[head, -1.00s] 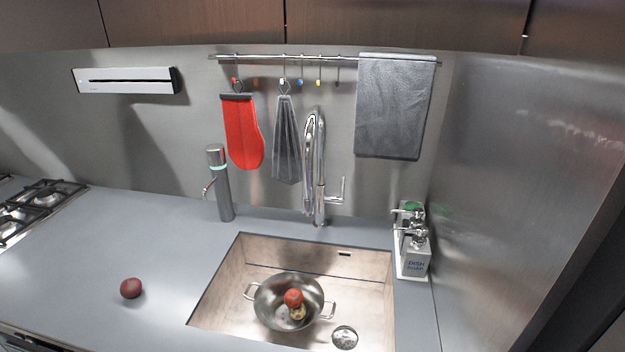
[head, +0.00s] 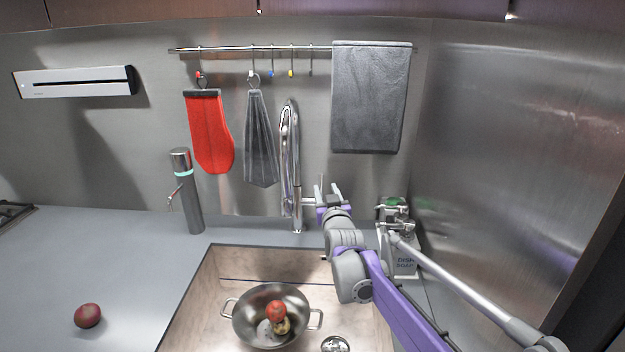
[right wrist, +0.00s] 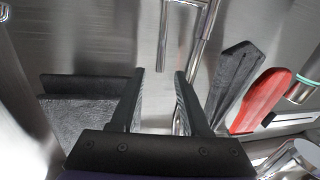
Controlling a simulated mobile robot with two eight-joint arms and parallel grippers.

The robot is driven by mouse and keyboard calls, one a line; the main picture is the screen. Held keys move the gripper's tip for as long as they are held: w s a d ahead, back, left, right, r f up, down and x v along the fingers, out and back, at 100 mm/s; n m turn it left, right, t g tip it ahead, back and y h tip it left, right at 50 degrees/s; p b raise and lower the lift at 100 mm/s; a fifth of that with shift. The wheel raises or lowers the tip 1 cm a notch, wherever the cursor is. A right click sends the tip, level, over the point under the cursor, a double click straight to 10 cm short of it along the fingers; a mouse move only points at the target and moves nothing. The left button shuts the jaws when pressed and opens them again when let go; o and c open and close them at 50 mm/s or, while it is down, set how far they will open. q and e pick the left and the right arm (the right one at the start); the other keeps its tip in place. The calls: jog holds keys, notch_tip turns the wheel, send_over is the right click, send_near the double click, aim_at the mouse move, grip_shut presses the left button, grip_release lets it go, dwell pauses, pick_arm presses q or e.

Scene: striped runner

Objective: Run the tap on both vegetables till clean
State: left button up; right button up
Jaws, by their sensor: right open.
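A steel pot with two handles (head: 243,318) sits in the sink (head: 196,318). In it lie a round red vegetable (head: 276,310) and a yellowish one (head: 283,327), touching or nearly so. The chrome tap (head: 297,180) stands behind the sink; I see no water coming from it. My right gripper (head: 328,187) is open at the tap's lever, on the tap's right side. In the right wrist view, the lever (right wrist: 165,35) shows beyond and between the open fingertips (right wrist: 160,75); I cannot tell whether they touch it. My left gripper is not in view.
Soap dispensers (head: 404,262) stand right of the sink, close to my right arm. A slim steel dispenser (head: 189,195) stands left of the tap. A dark red round item (head: 87,316) lies on the left counter. A grey towel (head: 369,97) and red mitt (head: 209,132) hang behind.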

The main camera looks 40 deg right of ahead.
aim_at(321, 179)
jog(key=x, duration=0.8)
jog(key=shift+f, duration=0.1)
grip_shut()
dwell(1.2)
